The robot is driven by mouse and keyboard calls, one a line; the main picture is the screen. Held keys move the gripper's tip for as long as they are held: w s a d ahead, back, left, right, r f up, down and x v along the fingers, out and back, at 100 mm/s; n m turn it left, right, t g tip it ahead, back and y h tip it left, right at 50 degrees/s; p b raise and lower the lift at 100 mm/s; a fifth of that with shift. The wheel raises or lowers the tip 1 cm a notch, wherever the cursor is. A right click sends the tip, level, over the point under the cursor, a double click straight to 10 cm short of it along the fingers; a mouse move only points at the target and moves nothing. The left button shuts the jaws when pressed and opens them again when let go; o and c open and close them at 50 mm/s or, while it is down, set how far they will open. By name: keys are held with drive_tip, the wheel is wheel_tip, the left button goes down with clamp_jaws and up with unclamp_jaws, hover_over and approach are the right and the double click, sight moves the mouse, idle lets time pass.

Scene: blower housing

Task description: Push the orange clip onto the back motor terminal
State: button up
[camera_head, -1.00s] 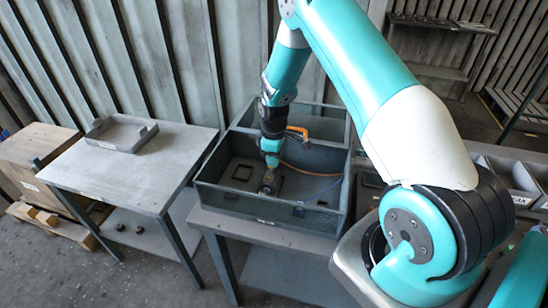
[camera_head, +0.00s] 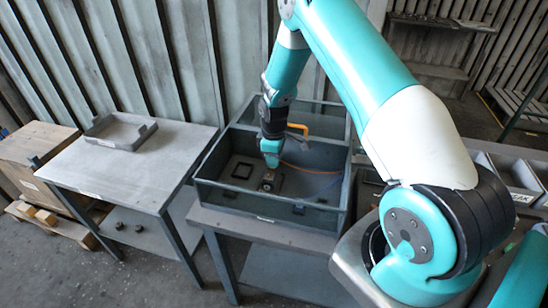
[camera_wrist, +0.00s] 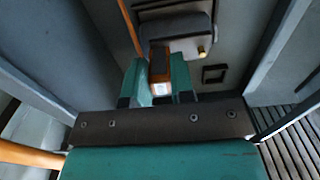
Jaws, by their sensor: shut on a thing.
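The orange clip (camera_wrist: 159,68) is between the two teal fingers of my gripper (camera_wrist: 158,82) in the wrist view, and the gripper is shut on it. The grey motor (camera_wrist: 175,28) lies just beyond the clip, with a small brass-coloured terminal (camera_wrist: 202,52) on its near right side. The back terminal is not clearly visible, and I cannot tell whether the clip touches the motor. In the head view my gripper (camera_head: 271,161) is down inside the grey blower housing (camera_head: 305,220), just above the motor (camera_head: 268,182). The clip is too small to make out there.
A dark square frame (camera_head: 242,170) is on the housing floor, left of the motor. The housing walls surround the gripper. A grey table (camera_head: 150,180) with a tray (camera_head: 121,132) stands left.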

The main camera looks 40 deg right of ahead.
drive_tip(key=shift+f, duration=0.15)
drive_tip(key=o, duration=0.8)
wheel_tip(320, 180, up, 17)
drive_tip(key=b, duration=0.4)
drive_tip(key=shift+r+b, duration=0.2)
drive_tip(key=shift+b, duration=0.2)
